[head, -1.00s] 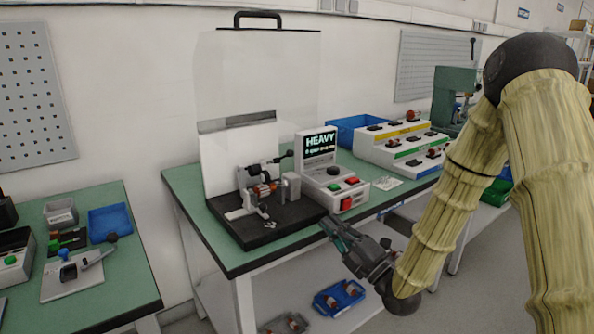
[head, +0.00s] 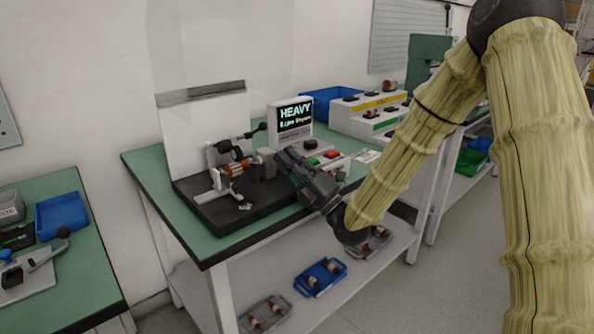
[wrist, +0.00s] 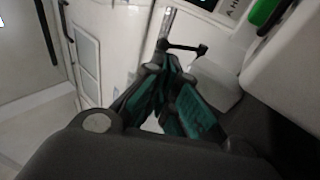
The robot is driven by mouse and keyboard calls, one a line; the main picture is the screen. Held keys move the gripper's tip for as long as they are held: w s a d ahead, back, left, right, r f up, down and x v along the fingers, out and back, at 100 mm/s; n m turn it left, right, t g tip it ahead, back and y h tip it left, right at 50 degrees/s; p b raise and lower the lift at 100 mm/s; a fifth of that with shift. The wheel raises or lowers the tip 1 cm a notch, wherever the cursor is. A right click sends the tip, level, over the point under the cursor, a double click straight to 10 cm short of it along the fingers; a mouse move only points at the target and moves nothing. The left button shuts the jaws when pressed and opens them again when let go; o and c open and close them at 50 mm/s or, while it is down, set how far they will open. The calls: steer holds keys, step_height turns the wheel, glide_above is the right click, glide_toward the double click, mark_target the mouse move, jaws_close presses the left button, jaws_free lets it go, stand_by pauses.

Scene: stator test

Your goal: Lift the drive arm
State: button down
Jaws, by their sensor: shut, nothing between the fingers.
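The stator tester stands on a black base (head: 225,214) on the green bench. Its motor part (head: 232,168) has orange-brown windings. A dark lever with a black knob (head: 259,127), which looks like the drive arm, points up and right above it. My gripper (head: 284,156) is just right of the motor part, in front of the control box, and partly hides that box. In the wrist view, my fingers (wrist: 168,68) are shut and empty. Beyond their tips are a silver rod (wrist: 167,24) and a thin black lever (wrist: 188,47). I cannot tell whether the fingers touch either one.
The control box screen (head: 294,115) reads HEAVY. A white panel (head: 190,130) stands behind the tester. A blue bin (head: 335,98) and a stepped rack (head: 368,121) are at the back right. Trays, including a blue one (head: 320,277), sit on the lower shelf. Another bench (head: 90,275) is at left.

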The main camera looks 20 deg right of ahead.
steer(key=x, duration=0.6)
steer(key=shift+w+a+r, duration=0.2)
steer(key=shift+w+r, duration=0.05)
steer(key=shift+a+r, duration=0.1)
steer(key=shift+r, duration=0.1)
